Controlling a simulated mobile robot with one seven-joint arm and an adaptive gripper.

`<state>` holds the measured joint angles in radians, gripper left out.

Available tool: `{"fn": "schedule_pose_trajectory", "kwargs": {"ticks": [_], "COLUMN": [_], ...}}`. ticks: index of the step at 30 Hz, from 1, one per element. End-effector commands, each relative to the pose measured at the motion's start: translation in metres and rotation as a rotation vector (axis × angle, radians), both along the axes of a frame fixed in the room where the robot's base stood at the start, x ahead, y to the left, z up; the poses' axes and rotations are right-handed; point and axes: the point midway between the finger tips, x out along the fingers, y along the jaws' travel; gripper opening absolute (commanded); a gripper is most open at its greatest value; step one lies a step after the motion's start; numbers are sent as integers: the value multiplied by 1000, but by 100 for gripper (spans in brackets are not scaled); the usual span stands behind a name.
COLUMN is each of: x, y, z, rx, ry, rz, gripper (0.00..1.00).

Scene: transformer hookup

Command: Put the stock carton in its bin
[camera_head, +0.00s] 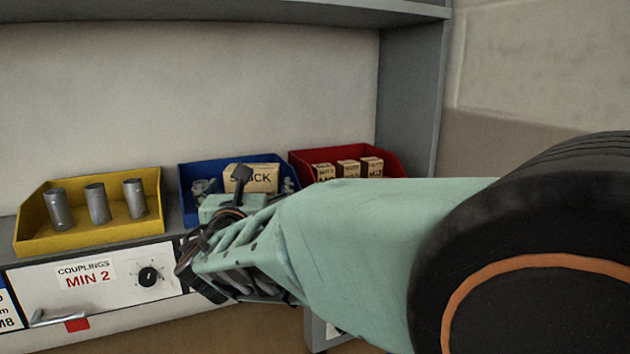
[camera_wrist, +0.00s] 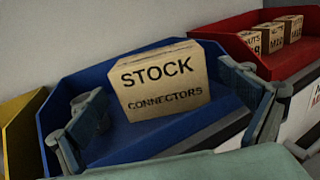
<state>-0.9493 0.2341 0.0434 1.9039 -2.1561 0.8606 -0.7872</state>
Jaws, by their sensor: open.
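The stock carton (camera_head: 252,178) is a tan box marked STOCK. In the wrist view the carton (camera_wrist: 163,83) also reads CONNECTORS. It sits inside the blue bin (camera_wrist: 75,92), towards its back. In the head view the blue bin (camera_head: 205,170) stands between the yellow and red ones. My gripper (camera_wrist: 165,92) is open, with one finger to the left of the carton and one to the right. A gap shows at the left finger; whether the right finger touches is unclear. In the head view my gripper (camera_head: 244,188) partly hides the carton and the bin.
A yellow bin (camera_head: 38,238) with several grey cylinders stands at left, above a drawer front (camera_head: 110,285) labelled COUPLINGS MIN 2. A red bin (camera_head: 385,155) with small cartons (camera_head: 347,170) stands at right. A shelf (camera_head: 220,12) runs overhead and a grey upright (camera_head: 410,100) closes the right.

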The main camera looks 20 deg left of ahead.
Motion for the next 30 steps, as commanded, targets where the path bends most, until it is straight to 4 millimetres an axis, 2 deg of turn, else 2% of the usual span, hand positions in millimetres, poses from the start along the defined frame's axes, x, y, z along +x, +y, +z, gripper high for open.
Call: {"fn": "schedule_pose_trajectory", "kwargs": {"ticks": [1, 6, 12, 20, 26, 30], "x": [-13, -46, -73, -82, -81, -73], "y": [-3, -14, -23, -26, -26, -37], "z": [-1, 0, 0, 2, 2, 3], "rx": [1, 1, 2, 2, 3, 18], "ry": [0, -1, 0, -2, -1, 6], "rz": [4, 3, 2, 2, 1, -27], "gripper": [97, 97, 97, 97, 97, 97]}}
